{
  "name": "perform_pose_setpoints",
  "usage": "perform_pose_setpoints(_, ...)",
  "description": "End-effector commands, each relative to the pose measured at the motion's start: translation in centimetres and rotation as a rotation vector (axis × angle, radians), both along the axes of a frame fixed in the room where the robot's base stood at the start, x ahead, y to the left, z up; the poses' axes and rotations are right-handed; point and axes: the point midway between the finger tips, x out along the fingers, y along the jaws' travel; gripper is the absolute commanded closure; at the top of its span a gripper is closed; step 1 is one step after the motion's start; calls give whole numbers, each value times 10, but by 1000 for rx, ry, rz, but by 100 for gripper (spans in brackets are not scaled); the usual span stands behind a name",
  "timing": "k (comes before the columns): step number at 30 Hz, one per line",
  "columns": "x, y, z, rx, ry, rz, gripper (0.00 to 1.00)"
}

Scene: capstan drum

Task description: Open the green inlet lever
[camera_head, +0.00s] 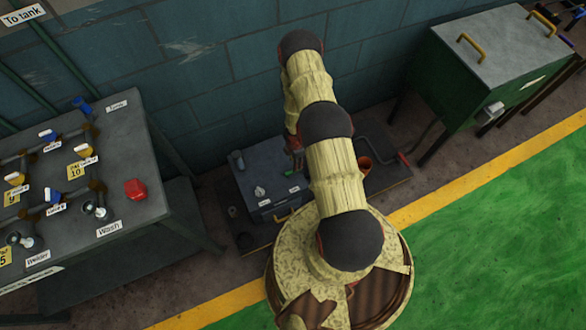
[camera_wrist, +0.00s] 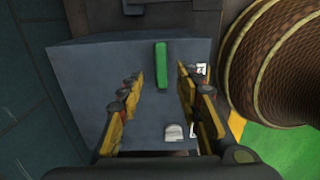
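The green inlet lever (camera_wrist: 161,66) shows in the wrist view as a green bar on the top face of a grey-blue box (camera_wrist: 75,75). In the head view a small green piece (camera_head: 291,174) shows on the box (camera_head: 250,185), close to my arm. My gripper (camera_wrist: 157,82) is open, with its two yellow fingers spread apart. The lever lies in the gap between the fingertips, nearer the left finger. No contact shows, and I cannot tell the height of the fingertips above the box. In the head view my arm hides part of the box and most of my gripper.
A bench with several valves and a red knob (camera_head: 135,189) stands at the left. A green cabinet (camera_head: 450,85) with yellow handles stands at the right. An orange pot (camera_head: 364,165) and a crank with a red grip (camera_head: 403,159) are right of my arm. Green floor (camera_head: 500,220) is clear.

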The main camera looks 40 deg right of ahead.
Motion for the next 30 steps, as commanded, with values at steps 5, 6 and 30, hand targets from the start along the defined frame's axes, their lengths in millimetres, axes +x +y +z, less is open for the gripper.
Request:
perform_pose_setpoints(5,-1,0,-24,0,3,3,65)
perform_pose_setpoints(6,-1,0,-30,0,3,2,65)
perform_pose_setpoints(30,-1,0,-76,-1,3,-1,70)
